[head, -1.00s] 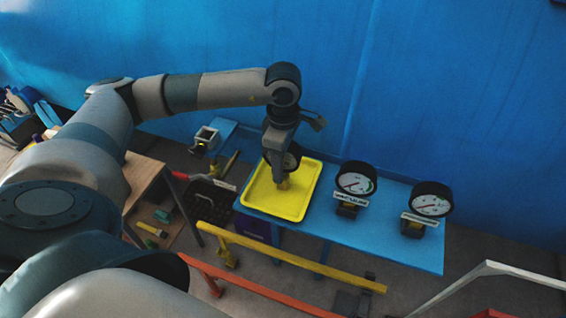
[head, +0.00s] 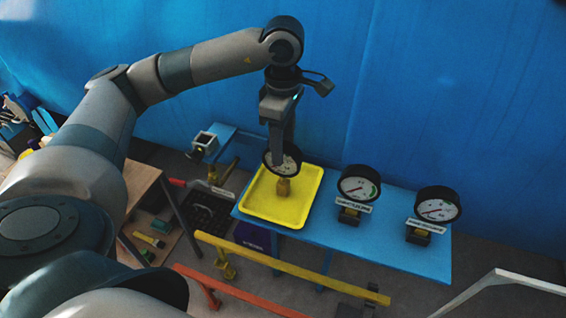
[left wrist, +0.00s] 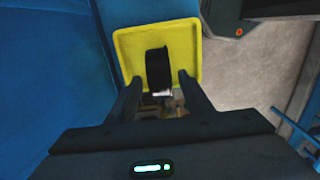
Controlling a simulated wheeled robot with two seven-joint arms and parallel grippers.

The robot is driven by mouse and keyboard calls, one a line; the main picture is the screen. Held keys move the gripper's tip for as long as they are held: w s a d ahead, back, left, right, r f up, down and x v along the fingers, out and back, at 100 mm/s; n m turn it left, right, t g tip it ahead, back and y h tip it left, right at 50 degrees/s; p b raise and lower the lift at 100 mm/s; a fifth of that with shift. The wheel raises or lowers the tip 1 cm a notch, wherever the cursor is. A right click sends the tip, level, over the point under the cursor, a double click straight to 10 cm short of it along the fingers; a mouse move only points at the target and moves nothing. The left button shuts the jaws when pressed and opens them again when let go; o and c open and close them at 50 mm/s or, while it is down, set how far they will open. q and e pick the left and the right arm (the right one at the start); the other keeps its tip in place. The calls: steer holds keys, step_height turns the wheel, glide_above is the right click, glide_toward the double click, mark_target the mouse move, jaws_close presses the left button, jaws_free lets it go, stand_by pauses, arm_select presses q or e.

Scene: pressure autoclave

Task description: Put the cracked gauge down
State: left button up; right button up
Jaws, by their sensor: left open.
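A round gauge (head: 290,161) with a black rim and a brass fitting stands upright on the yellow tray (head: 258,212). A crack on its face is too small to make out. My left gripper (head: 280,146) is above the gauge, its fingers pointing down and partly covering the dial. In the left wrist view the gauge (left wrist: 157,68) shows edge-on as a black band over the yellow tray (left wrist: 190,45). The open fingers of the left gripper (left wrist: 160,82) lie on either side of it, with gaps on both sides. My right gripper is out of view.
Two other gauges, one (head: 358,184) nearer the tray and one (head: 437,205) farther right, stand with labels on the blue bench (head: 385,245). A yellow rail (head: 290,267) runs in front. A wooden table (head: 143,186) is at left; a blue wall is behind.

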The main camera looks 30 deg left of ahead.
arm_select(q)
steer(key=shift+r+b, duration=0.45)
steer(key=shift+r, duration=1.4)
steer(key=shift+r, duration=0.15)
